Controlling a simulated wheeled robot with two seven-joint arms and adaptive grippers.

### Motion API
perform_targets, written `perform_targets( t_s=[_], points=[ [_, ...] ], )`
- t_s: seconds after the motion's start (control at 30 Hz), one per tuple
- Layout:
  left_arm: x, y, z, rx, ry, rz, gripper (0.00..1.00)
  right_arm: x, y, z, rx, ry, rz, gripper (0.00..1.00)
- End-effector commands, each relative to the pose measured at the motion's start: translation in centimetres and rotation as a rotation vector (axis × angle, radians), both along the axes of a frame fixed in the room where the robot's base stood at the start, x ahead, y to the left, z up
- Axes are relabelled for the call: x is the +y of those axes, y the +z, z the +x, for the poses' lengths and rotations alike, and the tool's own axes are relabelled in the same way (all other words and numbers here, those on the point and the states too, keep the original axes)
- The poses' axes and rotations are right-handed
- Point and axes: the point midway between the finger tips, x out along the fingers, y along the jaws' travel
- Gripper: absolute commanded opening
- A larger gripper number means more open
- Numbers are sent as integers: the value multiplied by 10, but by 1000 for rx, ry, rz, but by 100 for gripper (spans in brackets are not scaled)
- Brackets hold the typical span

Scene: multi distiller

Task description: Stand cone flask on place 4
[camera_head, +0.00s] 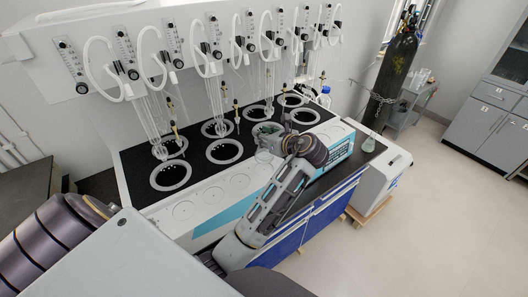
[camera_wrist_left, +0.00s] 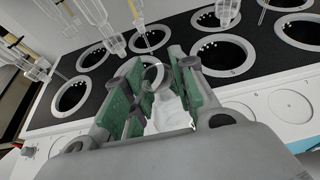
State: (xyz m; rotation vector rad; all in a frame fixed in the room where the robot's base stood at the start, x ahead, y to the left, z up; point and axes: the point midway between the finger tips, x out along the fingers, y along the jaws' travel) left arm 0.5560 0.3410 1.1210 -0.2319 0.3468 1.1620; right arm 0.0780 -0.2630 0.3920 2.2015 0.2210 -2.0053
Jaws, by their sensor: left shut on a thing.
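My left gripper (camera_head: 272,138) is over the front edge of the distiller's black top, near the front row of wells. In the left wrist view its green-padded fingers (camera_wrist_left: 152,84) are shut on a clear glass cone flask (camera_wrist_left: 168,117). The flask's round mouth shows between the fingertips, and the fingers hide parts of its sides. In the head view the flask (camera_head: 263,156) is faint beside the gripper. My right gripper is not in view.
The distiller's black top (camera_head: 130,160) has two rows of ringed wells, with glass tubes hanging above. Several marked places on the left ledge are bare.

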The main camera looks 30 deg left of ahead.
Motion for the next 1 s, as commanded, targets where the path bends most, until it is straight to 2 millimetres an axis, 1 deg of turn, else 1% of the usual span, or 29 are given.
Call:
perform_targets(
  t_s=[0.03, 0.1, 0.2, 0.67, 1.0],
  points=[
    [0, -7, 0, 4, -1, 2, 0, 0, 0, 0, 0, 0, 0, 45],
    [0, -15, 0, 3, -1, 1, 0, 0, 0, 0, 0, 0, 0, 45],
    [0, -22, 0, 0, 0, 1, 0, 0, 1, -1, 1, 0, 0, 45],
    [0, -27, 0, 0, 0, 1, 0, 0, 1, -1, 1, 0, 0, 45],
    [0, -58, 0, 3, 0, 1, 0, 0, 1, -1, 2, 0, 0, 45]
  ],
)
